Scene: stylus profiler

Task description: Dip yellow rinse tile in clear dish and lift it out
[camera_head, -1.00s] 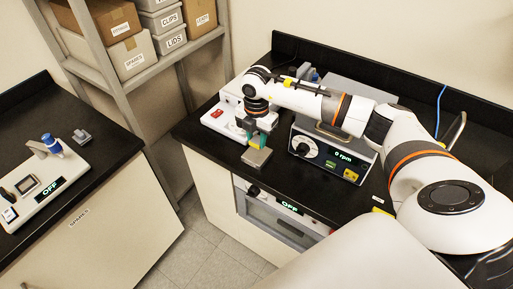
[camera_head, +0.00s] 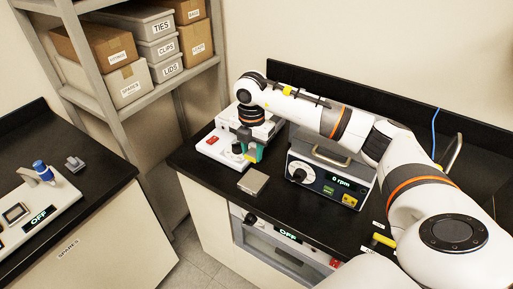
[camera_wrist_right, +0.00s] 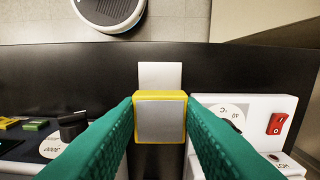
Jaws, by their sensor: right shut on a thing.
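My right gripper (camera_head: 250,155), with green fingers, is above the black counter, just behind a flat grey block (camera_head: 253,182). In the right wrist view my right gripper (camera_wrist_right: 160,118) is shut on a square tile (camera_wrist_right: 160,97) with a yellow rim and a grey face. The fingers press its left and right sides. A pale grey rectangle (camera_wrist_right: 160,75) shows behind the tile; it looks like the grey block. I cannot make out the clear dish in either view. My left gripper is not in view.
A white device with a red switch (camera_head: 212,140) stands left of the gripper. A box reading "0 rpm" (camera_head: 340,182) stands close on the right. A yellow item (camera_head: 384,240) lies near labels at the right. The counter's front edge is close to the grey block.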

